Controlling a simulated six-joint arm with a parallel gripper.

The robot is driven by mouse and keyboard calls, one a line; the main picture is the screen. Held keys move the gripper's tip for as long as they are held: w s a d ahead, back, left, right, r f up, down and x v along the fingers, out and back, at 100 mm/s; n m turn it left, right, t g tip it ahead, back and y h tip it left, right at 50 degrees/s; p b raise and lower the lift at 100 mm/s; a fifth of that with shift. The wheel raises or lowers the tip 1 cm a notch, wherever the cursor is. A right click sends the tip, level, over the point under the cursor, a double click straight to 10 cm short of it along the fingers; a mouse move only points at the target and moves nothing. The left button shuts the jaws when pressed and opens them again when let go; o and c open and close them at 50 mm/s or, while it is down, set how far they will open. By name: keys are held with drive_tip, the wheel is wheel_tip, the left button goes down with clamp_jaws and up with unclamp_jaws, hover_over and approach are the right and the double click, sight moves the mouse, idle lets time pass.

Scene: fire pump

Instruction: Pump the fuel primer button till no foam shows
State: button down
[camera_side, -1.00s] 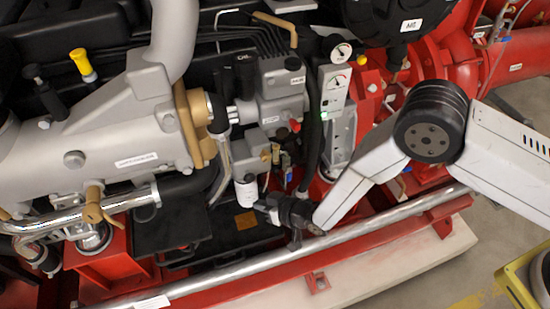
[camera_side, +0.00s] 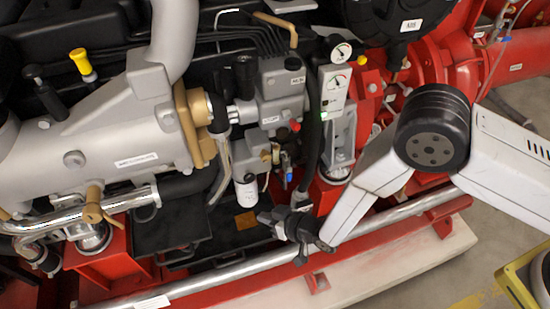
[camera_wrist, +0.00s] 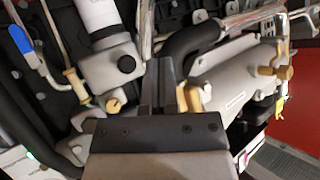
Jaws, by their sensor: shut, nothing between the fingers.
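A grey filter housing (camera_side: 252,156) with a white filter (camera_side: 246,190) below it stands mid-picture in the side view. In the wrist view the housing (camera_wrist: 105,72) carries a black round button (camera_wrist: 126,63), which I take for the primer button. In the wrist view the shut fingertips (camera_wrist: 160,64) appear just right of the button, with no contact visible. I cannot make out any foam.
A blue-handled valve (camera_side: 289,178) and a red button (camera_side: 295,126) are right of the housing. Hoses and pipes crowd around it. A silver rail (camera_side: 240,270) runs below my gripper. The large grey manifold (camera_side: 110,155) fills the left.

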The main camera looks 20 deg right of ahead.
sight(248, 181)
drive_tip(key=shift+w, duration=0.1)
drive_tip(key=w, duration=0.8)
drive_tip(key=shift+w, duration=0.3)
idle(0.3)
drive_tip(key=shift+w, duration=0.25)
idle(1.9)
drive_tip(key=shift+w+r, duration=0.1)
drive_tip(key=shift+w, duration=1.05)
idle(1.5)
drive_tip(key=shift+s, duration=1.35)
drive_tip(key=shift+s, duration=0.15)
